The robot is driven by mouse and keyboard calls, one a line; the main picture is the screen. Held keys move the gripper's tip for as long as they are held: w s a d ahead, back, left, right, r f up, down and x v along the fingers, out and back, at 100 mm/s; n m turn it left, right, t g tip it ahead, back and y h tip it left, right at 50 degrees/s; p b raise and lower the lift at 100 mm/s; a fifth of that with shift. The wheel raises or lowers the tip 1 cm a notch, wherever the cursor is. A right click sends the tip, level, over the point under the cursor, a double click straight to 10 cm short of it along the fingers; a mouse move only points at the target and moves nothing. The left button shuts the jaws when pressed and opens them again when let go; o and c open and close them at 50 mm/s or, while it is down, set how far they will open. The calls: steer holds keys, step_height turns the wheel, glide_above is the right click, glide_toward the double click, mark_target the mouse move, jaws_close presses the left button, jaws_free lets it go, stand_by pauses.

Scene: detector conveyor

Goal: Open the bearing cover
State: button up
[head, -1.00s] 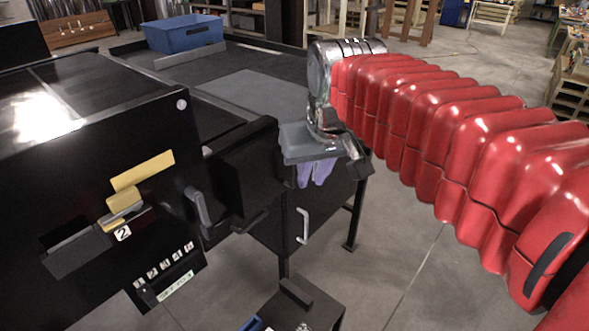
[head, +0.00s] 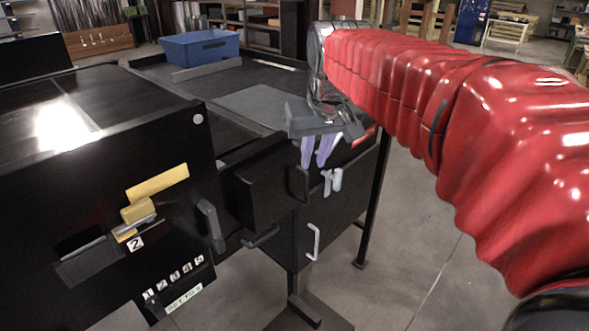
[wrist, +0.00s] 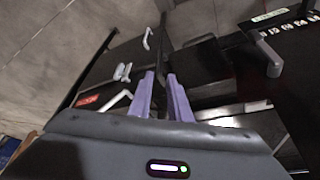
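My gripper (head: 316,152) has two purple fingers pointing down in front of a black panelled unit on the conveyor's side. The fingers (wrist: 161,78) are slightly apart, with nothing seen between them. Just below them in the head view are a dark handle (head: 300,184) on a black box and a pale lever (head: 332,181). The lever also shows left of the fingers in the wrist view (wrist: 122,72). A light handle (head: 313,242) sits lower on a black panel (head: 290,235). I cannot tell which panel is the bearing cover; no panel stands clearly open.
A black cabinet on the left carries a grey lever (head: 210,225), a yellow piece (head: 138,210) and a label "2" (head: 135,244). A black handle (head: 262,237) juts out nearby. A blue bin (head: 199,45) stands on the conveyor. The floor at right is free.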

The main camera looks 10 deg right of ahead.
mark_target(307, 184)
steer(key=x, duration=1.3)
steer(key=shift+f, duration=0.1)
steer(key=shift+c, duration=0.4)
jaws_close()
steer(key=shift+a, duration=0.1)
